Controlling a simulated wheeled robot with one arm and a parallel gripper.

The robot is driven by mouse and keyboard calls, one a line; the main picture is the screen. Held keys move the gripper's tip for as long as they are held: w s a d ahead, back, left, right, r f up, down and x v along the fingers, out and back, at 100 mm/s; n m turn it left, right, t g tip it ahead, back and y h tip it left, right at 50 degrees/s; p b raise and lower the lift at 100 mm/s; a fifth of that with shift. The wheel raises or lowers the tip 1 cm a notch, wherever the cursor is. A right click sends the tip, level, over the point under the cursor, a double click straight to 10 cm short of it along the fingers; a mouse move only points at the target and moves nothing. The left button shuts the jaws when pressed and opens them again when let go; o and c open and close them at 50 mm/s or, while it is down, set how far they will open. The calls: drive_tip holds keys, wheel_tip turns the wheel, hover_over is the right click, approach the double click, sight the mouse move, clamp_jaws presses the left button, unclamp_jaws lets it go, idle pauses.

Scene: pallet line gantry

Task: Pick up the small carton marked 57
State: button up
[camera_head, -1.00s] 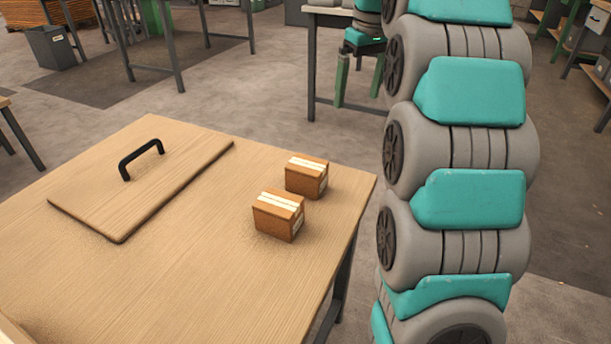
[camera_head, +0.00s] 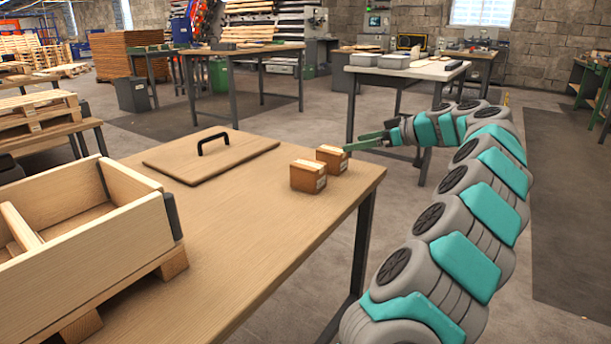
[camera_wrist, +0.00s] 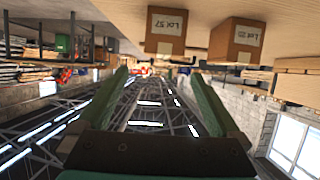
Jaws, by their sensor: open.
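Two small brown cartons with pale tape stand near the table's right corner in the head view. In the wrist view, which is upside down, the left carton (camera_wrist: 166,42) has a label reading "Lot 57"; it appears to be the farther carton (camera_head: 331,157) in the head view. The other carton (camera_wrist: 238,40) has a different lot label, hard to read; it appears to be the nearer one (camera_head: 308,176). My gripper (camera_head: 366,142) is open and empty, just right of the farther carton. Its green fingers (camera_wrist: 160,75) spread in the wrist view, apart from both cartons.
The cartons stand on a wooden table (camera_head: 250,235). A flat wooden lid (camera_head: 180,162) with a black handle (camera_head: 213,141) lies behind and left of them. A wooden crate (camera_head: 70,260) occupies the left front. A pale-topped table (camera_head: 425,68) stands behind my arm.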

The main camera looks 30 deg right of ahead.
sight(335, 149)
drive_tip(key=shift+x, duration=1.25)
drive_tip(key=shift+s+f+p+x, duration=0.1)
drive_tip(key=shift+f+p+x, duration=0.1)
drive_tip(key=shift+x, duration=1.1)
drive_tip(key=shift+s+f+p+x, duration=0.1)
drive_tip(key=shift+f+p+x, duration=0.1)
drive_tip(key=shift+x, duration=1.05)
drive_tip(key=shift+a+r, duration=0.1)
drive_tip(key=shift+a, duration=0.05)
drive_tip(key=shift+c, duration=0.4)
clamp_jaws()
